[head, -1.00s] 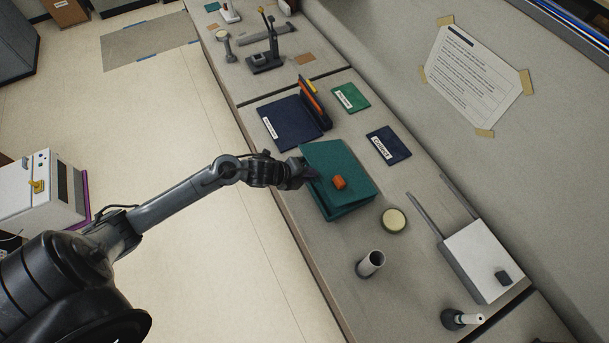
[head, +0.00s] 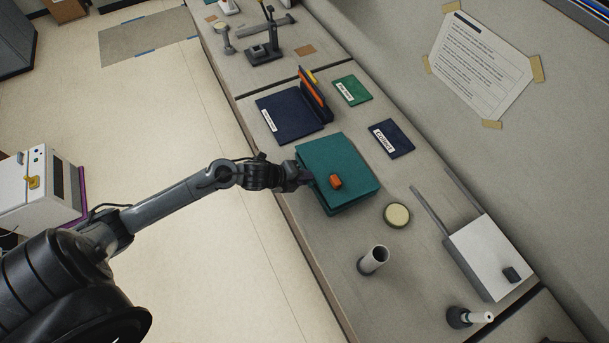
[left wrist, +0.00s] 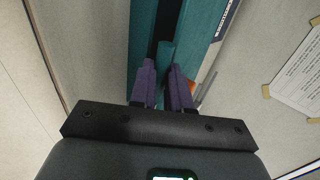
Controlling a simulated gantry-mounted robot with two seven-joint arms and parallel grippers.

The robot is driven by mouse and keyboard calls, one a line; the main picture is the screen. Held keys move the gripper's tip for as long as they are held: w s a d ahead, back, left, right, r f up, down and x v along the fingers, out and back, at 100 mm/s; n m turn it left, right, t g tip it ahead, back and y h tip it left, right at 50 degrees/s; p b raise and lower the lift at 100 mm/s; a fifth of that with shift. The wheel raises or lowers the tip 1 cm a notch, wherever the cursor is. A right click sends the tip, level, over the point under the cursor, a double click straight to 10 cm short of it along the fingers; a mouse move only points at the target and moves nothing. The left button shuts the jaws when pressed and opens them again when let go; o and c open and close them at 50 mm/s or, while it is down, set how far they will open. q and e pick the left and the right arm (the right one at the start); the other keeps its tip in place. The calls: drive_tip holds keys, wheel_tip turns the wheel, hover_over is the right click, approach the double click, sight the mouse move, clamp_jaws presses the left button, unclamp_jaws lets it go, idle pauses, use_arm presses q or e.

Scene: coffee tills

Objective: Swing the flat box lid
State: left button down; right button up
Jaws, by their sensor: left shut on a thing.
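The flat teal box (head: 345,209) sits on the counter, with its teal lid (head: 338,158) over it. The lid lies nearly level, and a dark gap shows between two teal parts in the left wrist view. A small orange block (head: 335,182) rests on the lid's top. My left gripper (head: 304,176) is at the box's left edge in the head view. In the left wrist view its purple fingers (left wrist: 164,88) are shut on a teal tab (left wrist: 165,58) at the box edge. My right gripper is not in view.
A green card (head: 352,90) and a navy card (head: 391,139) lie nearby. A round tin (head: 397,215) and a grey tube (head: 373,260) stand in front.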

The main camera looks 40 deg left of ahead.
use_arm(q)
drive_tip(key=f+b, duration=0.2)
drive_tip(key=f, duration=0.1)
drive_tip(key=shift+s+a+f+b, duration=0.1)
drive_tip(key=shift+s+f+b, duration=0.1)
drive_tip(key=shift+b, duration=0.1)
drive_tip(key=c, duration=1.4)
unclamp_jaws()
drive_tip(key=shift+r, duration=0.2)
drive_tip(key=o, duration=0.4)
